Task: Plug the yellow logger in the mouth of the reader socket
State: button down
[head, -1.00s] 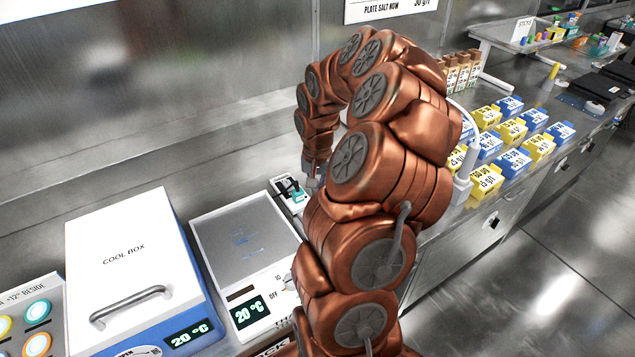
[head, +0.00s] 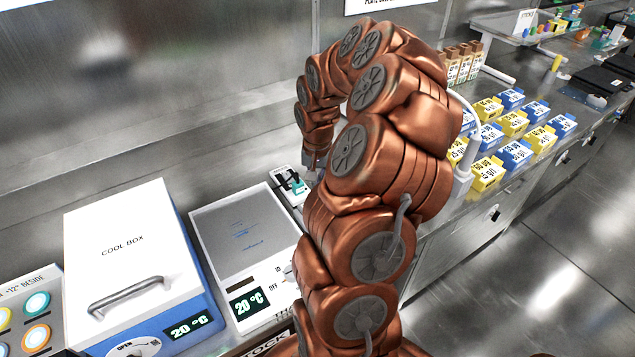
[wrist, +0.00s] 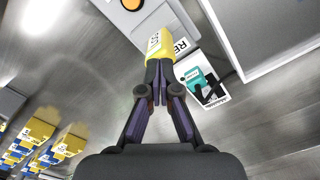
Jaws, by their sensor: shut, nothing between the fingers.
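The yellow logger (wrist: 160,43), with a printed label, is at the top centre of the wrist view, just beyond my fingertips. Its far end meets a pale body with an orange round button (wrist: 131,4), beside a white label reading "RE"; this looks like the reader (wrist: 155,17). The mouth of the socket is hidden, so I cannot tell how deep the logger sits. My gripper (wrist: 161,92) is shut and empty, its tips close to the logger's near end; contact is unclear. In the head view my arm hides the logger and reader.
A white holder with a teal and black item (wrist: 198,82) is right of my fingers; it also shows in the head view (head: 291,186). A thermal plate (head: 243,237) and cool box (head: 128,254) stand left. Several yellow and blue cartons (head: 508,140) stand right.

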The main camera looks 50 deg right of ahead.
jog(key=shift+f+b, duration=0.3)
jog(key=shift+b, duration=0.05)
jog(key=shift+r, duration=0.15)
dwell(0.4)
jog(key=shift+r+b, duration=0.4)
jog(key=shift+r, duration=0.8)
notch_tip(320, 180, up, 12)
jog(key=shift+f+m+b, duration=1.95)
jog(key=shift+m+b, duration=0.3)
jog(key=shift+b, duration=0.45)
jog(key=shift+f+m+b, duration=1.9)
jog(key=shift+m+b, duration=0.35)
jog(key=shift+b, duration=0.45)
